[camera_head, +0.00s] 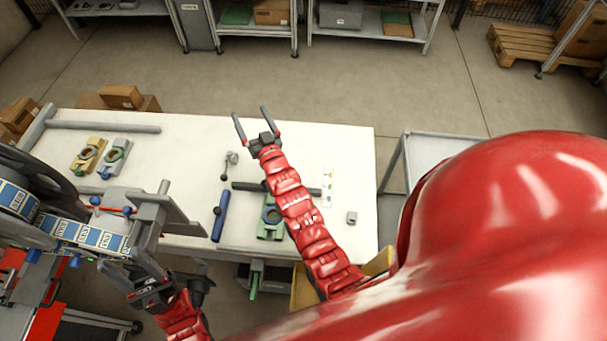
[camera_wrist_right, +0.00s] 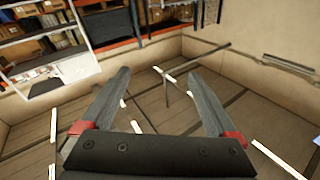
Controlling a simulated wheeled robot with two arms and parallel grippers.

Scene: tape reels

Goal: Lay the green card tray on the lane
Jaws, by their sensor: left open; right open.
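A green card tray (camera_head: 268,228) with a round grey ring lies on the white table (camera_head: 345,143), partly hidden behind my right forearm. My right gripper (camera_head: 253,117) is open and empty, beyond the tray above the far part of the table. Its two spread fingers (camera_wrist_right: 160,95) show in the right wrist view with nothing between them. My left gripper (camera_head: 135,265) is at the lower left beside the reel machine, apart from the tray; its fingers are hard to make out. I cannot tell which surface is the lane.
A yellow tray (camera_head: 88,155) and a grey tray with a green centre (camera_head: 116,154) lie at the table's left. A blue cylinder (camera_head: 221,215), a small grey block (camera_head: 352,217) and a marked white strip (camera_head: 328,186) are on the table. The reel machine (camera_head: 85,236) crowds the left.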

